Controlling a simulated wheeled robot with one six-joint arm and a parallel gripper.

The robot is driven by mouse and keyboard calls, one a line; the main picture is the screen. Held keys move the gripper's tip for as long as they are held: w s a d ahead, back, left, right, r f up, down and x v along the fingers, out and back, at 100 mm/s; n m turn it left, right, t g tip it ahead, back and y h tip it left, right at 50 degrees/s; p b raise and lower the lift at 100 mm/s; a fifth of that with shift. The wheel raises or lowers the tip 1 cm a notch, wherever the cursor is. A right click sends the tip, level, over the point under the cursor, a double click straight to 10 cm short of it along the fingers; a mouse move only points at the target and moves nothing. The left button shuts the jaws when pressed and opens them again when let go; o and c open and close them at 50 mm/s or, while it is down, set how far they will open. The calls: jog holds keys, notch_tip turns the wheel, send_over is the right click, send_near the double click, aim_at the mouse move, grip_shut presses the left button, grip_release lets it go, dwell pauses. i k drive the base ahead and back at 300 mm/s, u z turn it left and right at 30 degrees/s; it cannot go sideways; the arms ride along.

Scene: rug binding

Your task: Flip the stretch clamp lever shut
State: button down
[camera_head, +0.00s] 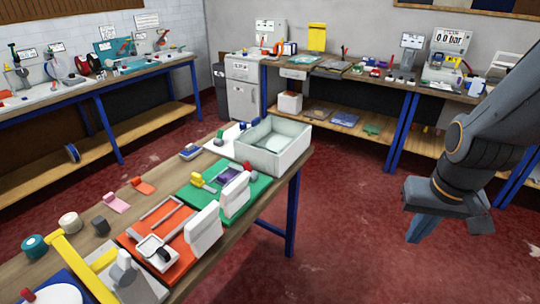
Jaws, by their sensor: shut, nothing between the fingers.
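Several bench fixtures stand on the wooden workbench (232,217) at the front left. The orange board (131,244) carries a grey rail frame and a small pale block with a dark part. The green board (236,208) carries a yellow lever-like part (196,180) and a purple piece (227,174). A yellow bar (77,265) stands by a grey upright part (124,262) at the near left. I cannot tell which is the stretch clamp lever, nor its position. My gripper (424,227) is shut and empty, pointing down above the red floor, well right of and apart from the bench.
A pale open bin (273,145) stands at the bench's far end. White panels (203,230) stand upright beside the boards. Small pink, orange and teal items lie along the left edge. More benches with tools line the walls. Red floor (345,225) is clear between bench and arm.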

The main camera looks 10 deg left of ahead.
aim_at(246, 165)
jog(key=i, duration=4.35)
jog(key=u, duration=4.75)
jog(key=i, duration=0.45)
jog(key=z, duration=0.1)
